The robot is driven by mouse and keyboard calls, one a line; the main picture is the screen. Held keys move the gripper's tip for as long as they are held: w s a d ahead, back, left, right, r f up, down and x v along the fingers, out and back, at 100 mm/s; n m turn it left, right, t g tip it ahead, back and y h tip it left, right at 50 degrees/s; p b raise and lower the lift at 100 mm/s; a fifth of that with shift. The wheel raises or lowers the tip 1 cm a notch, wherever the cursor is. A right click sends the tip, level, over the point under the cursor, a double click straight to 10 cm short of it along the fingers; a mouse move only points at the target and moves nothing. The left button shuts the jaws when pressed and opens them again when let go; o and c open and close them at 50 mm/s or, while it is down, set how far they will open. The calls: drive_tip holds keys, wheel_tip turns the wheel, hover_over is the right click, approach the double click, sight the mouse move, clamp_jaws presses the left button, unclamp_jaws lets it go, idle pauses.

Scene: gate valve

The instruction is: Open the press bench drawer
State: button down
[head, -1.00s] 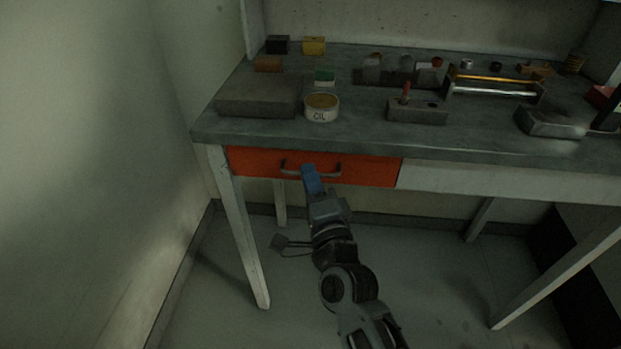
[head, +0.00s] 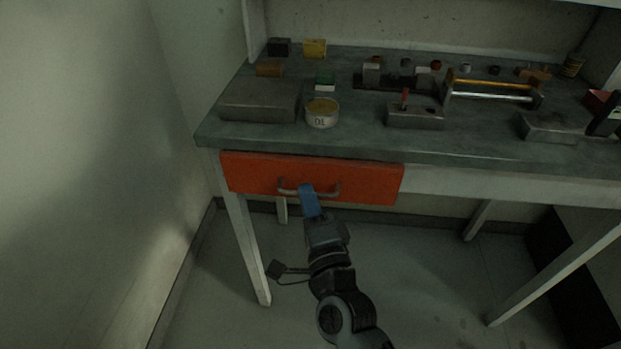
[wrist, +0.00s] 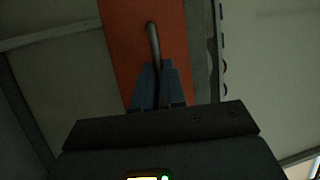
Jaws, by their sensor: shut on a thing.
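The press bench drawer (head: 365,184) has an orange-red front under the left part of the bench top. Its front stands forward of the bench's front rail, so it is partly open; its inside is hidden. A grey bar handle (head: 332,192) runs across the front. My gripper (head: 307,190), with blue fingers, is shut on the handle left of its middle. In the wrist view the fingers (wrist: 158,80) close around the handle (wrist: 153,40), with the orange front (wrist: 128,40) behind it.
The bench top (head: 370,145) overhangs the drawer. It carries an oil tin (head: 321,113), a flat grey block (head: 259,103) and several small parts. A wall (head: 90,150) stands close on the left. A bench leg (head: 246,245) stands below the drawer's left end. The floor in front is open.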

drive_tip(key=s+p, duration=0.3)
drive_tip(key=s, duration=1.5)
drive_tip(key=shift+s+a+p, duration=0.15)
drive_tip(key=shift+a+p, duration=0.15)
drive_tip(key=shift+p, duration=0.1)
drive_tip(key=c, duration=1.2)
unclamp_jaws()
drive_tip(key=b+v, duration=0.1)
drive_tip(key=v, duration=0.7)
drive_tip(key=shift+b, duration=0.3)
drive_tip(key=s+d+r+n+g+h, duration=0.1)
drive_tip(key=s+d+r+n+h, duration=0.1)
drive_tip(key=d, duration=0.5)
drive_tip(key=s+d+r+n+g+h, duration=0.1)
drive_tip(key=s+d+r+n+h, duration=0.1)
drive_tip(key=s+d+r+n, duration=0.2)
drive_tip(key=s+d+r+n+g+h, duration=0.1)
drive_tip(key=s+d+r+n+h, duration=0.2)
drive_tip(key=s+d+n, duration=0.4)
drive_tip(key=shift+s+d+r+g, duration=0.15)
drive_tip(key=shift+s+d, duration=0.35)
drive_tip(key=shift+d, duration=0.35)
drive_tip(key=shift+s+d+r+g, duration=0.1)
drive_tip(key=shift+s+d, duration=0.4)
drive_tip(key=shift+d, duration=0.35)
drive_tip(key=shift+s+d+r+g, duration=0.15)
drive_tip(key=shift+s+d, duration=0.35)
drive_tip(key=shift+d, duration=0.35)
